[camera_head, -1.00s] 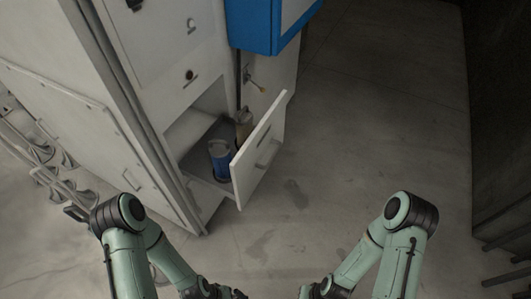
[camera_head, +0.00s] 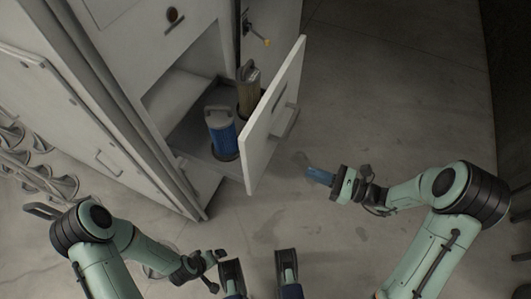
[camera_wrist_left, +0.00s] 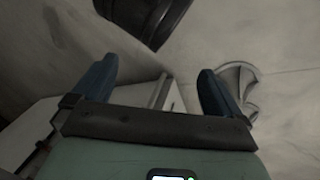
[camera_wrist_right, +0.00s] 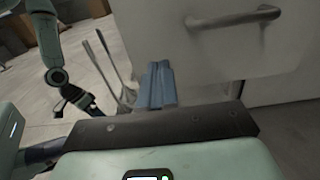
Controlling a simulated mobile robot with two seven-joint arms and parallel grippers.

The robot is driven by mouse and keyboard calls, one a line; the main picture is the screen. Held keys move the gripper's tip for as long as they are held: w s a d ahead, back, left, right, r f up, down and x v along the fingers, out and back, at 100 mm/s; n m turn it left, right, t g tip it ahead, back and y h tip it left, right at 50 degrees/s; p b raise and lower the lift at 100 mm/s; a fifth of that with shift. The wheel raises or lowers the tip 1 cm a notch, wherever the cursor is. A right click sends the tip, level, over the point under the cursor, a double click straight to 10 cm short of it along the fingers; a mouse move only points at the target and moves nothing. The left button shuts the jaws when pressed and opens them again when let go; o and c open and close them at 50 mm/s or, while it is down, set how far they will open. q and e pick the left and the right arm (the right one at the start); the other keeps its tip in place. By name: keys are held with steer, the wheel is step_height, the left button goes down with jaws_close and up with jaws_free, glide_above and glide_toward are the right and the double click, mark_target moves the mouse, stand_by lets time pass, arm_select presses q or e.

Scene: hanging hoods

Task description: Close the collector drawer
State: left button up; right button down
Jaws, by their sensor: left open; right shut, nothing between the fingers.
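The collector drawer (camera_head: 262,140) stands pulled out of the white cabinet (camera_head: 120,70). Its upright white front panel bears a bar handle (camera_head: 284,118). Inside stand a blue canister (camera_head: 221,137) and a beige canister (camera_head: 248,85). My right gripper (camera_head: 313,174) is shut and empty, to the right of the drawer front and apart from it in the head view. In the right wrist view its blue fingers (camera_wrist_right: 156,86) point towards a pale panel with a bar handle (camera_wrist_right: 235,18). My left gripper (camera_head: 259,274) is open and empty, low in the head view, nearer me than the drawer.
Several grey looped parts (camera_head: 35,172) lie along the cabinet's left side. The concrete floor (camera_head: 380,100) to the right of the drawer is clear, up to a dark wall (camera_head: 510,90).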

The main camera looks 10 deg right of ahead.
steer(key=b, duration=0.2)
glide_toward(261, 152)
steer(key=x, duration=0.5)
steer(key=shift+w+a+f, duration=0.15)
steer(key=shift+w+f, duration=0.05)
steer(key=shift+f, duration=0.1)
arm_select(q)
steer(key=shift+t+y, duration=0.3)
steer(key=shift+w+a+f, duration=0.45)
steer(key=shift+w+f, duration=0.15)
steer(key=shift+f, duration=0.15)
steer(key=shift+w+a+f, duration=0.45)
steer(key=shift+w+f, duration=0.1)
steer(key=shift+f, duration=0.15)
arm_select(e)
steer(key=shift+w+a, duration=0.45)
steer(key=shift+a, duration=0.1)
